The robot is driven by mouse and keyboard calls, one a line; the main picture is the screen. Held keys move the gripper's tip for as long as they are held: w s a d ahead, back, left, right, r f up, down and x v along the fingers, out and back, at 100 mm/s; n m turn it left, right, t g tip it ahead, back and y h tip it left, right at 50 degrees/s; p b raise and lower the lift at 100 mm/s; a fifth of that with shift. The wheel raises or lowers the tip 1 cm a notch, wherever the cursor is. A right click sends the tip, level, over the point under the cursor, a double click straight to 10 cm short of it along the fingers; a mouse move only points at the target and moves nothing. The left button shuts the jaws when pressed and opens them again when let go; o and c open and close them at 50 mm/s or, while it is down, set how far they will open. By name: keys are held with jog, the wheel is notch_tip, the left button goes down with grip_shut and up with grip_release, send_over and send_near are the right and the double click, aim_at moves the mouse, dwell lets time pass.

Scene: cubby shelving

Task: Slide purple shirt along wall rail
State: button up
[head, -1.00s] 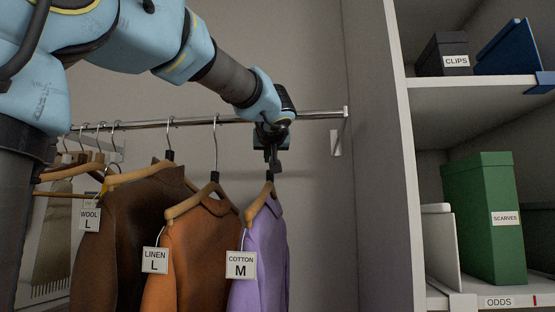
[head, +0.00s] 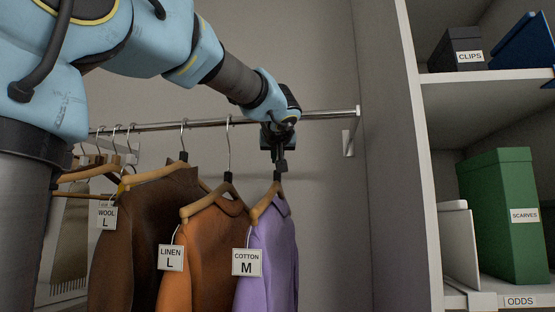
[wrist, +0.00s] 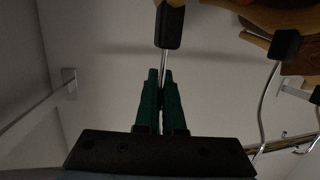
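The purple shirt (head: 268,258), tagged COTTON M, hangs on a wooden hanger at the right end of the row of clothes. My gripper (head: 279,160) is just below the chrome wall rail (head: 335,114), at the top of that hanger. In the wrist view, the green fingers of my gripper (wrist: 160,75) are close together around the thin metal hook (wrist: 163,62) of the hanger, just by its black collar (wrist: 170,25). My gripper hides where the hook meets the rail. The orange shirt (head: 210,260), tagged LINEN L, hangs close on the left.
A brown garment (head: 130,240), tagged WOOL L, and several more hangers fill the rail's left part. Right of my gripper the rail is bare up to its end bracket (head: 348,142). A cubby shelf side panel (head: 395,180) stands further right, with a green SCARVES box (head: 497,210).

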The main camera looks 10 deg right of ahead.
jog(key=o, duration=0.5)
jog(key=shift+o, duration=0.2)
jog(key=shift+s, duration=0.1)
jog(key=b+v, duration=0.3)
jog(key=v, duration=0.7)
jog(key=shift+s+r, duration=0.15)
jog(key=shift+s, duration=0.2)
jog(key=shift+a, duration=0.1)
